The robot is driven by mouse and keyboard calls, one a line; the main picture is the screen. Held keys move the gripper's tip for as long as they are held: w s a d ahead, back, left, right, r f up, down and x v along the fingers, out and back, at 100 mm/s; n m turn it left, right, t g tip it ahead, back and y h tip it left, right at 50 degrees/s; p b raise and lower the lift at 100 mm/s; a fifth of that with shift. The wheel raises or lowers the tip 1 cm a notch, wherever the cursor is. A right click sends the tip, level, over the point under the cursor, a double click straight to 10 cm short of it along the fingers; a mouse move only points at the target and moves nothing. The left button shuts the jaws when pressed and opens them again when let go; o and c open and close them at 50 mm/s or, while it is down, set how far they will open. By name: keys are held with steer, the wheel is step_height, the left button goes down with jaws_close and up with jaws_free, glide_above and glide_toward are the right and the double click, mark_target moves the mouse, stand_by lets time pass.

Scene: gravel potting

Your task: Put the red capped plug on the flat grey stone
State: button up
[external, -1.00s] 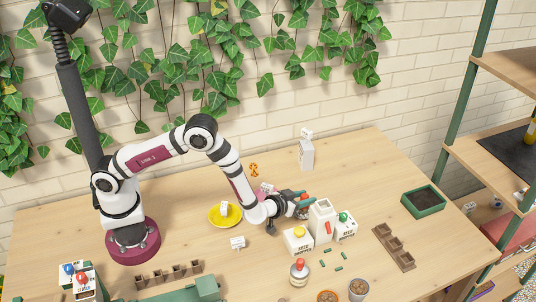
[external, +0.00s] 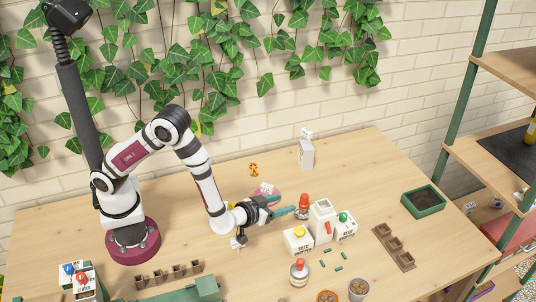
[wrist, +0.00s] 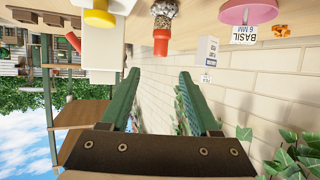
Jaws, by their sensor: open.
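The red capped plug (external: 304,201) stands upright beside the tall white block, just beyond my fingertips in the external view. In the wrist view, which is upside down, its red cap (wrist: 162,40) shows between and beyond the fingers. Speckled grey material (wrist: 165,9) lies directly under the cap; I cannot tell how much of it is the flat grey stone. The stone is not clear in the external view. My gripper (external: 291,211) is open and empty, pointing right toward the plug; its two green fingers (wrist: 159,78) are apart from it.
A pink disc (external: 266,193) with a basil label lies behind my gripper. White seed boxes (external: 298,240) and a tall white block (external: 321,222) stand close on the right. A red-topped bottle (external: 299,274) stands in front. A brown tray (external: 393,247) is farther right.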

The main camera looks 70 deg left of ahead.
steer(key=s+d+r+m+g+h, duration=0.2)
steer(key=s+r+m+g+h, duration=0.25)
steer(key=r+h, duration=0.25)
steer(key=s+a+r+m+g+y, duration=0.1)
steer(key=s+a+g, duration=0.1)
steer(key=s+a, duration=0.3)
steer(key=s+a+r+m+g+y, duration=0.1)
steer(key=s+a, duration=0.5)
steer(key=s, duration=0.6)
steer(key=s+a+r+m+g+y, duration=0.1)
steer(key=s+a+r+m+g, duration=0.1)
steer(key=s+a+g, duration=0.3)
steer(key=s+a+m, duration=0.1)
steer(key=s, duration=0.3)
steer(key=shift+s+y, duration=0.35)
steer(key=shift+y, duration=0.05)
steer(key=shift+a+m, duration=0.1)
steer(key=shift+m, duration=0.15)
